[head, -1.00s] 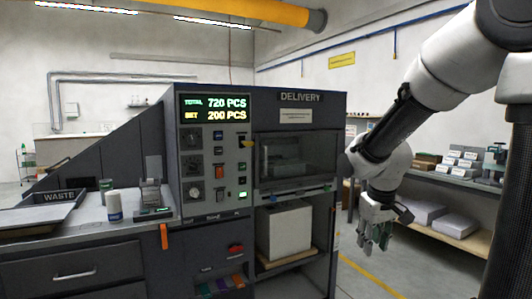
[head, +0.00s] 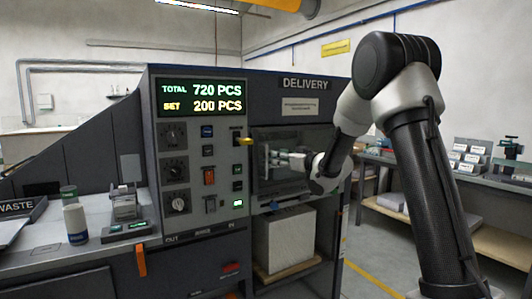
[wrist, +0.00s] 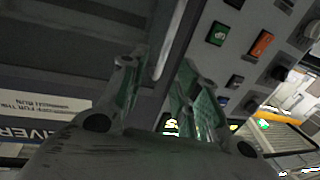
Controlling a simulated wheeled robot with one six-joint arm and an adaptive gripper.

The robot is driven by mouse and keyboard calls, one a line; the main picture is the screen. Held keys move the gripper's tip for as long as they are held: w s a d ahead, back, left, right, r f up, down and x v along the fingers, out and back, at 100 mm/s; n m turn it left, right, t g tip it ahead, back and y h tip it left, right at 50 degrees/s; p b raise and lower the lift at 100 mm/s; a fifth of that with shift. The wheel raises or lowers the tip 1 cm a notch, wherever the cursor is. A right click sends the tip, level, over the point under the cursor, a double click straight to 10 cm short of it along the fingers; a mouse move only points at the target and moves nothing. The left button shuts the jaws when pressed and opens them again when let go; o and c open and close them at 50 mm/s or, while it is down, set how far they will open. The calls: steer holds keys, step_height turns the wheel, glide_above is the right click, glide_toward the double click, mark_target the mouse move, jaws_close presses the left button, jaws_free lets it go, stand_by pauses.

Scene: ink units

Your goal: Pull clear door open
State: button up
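The clear door (head: 268,145) is a dark-framed see-through panel under the DELIVERY sign on the grey machine, and it looks closed. My gripper (head: 282,158) is in front of the door, pointing left toward its handle edge, and covers part of it. In the wrist view my gripper (wrist: 160,85) has its two green-padded fingers apart. A pale upright handle bar (wrist: 171,42) shows between and beyond the fingertips. I cannot tell whether a finger touches it.
The control panel (head: 203,170) with knobs and buttons is directly left of the door. A yellow part (head: 244,141) sticks out near the door's upper left corner. A pale block (head: 284,240) stands in the bay below. A shelf (head: 450,225) stands at right.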

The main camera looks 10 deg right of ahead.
steer(key=x, duration=0.5)
steer(key=r+x, duration=0.1)
steer(key=x, duration=0.1)
steer(key=shift+w+a, duration=0.3)
jaws_close()
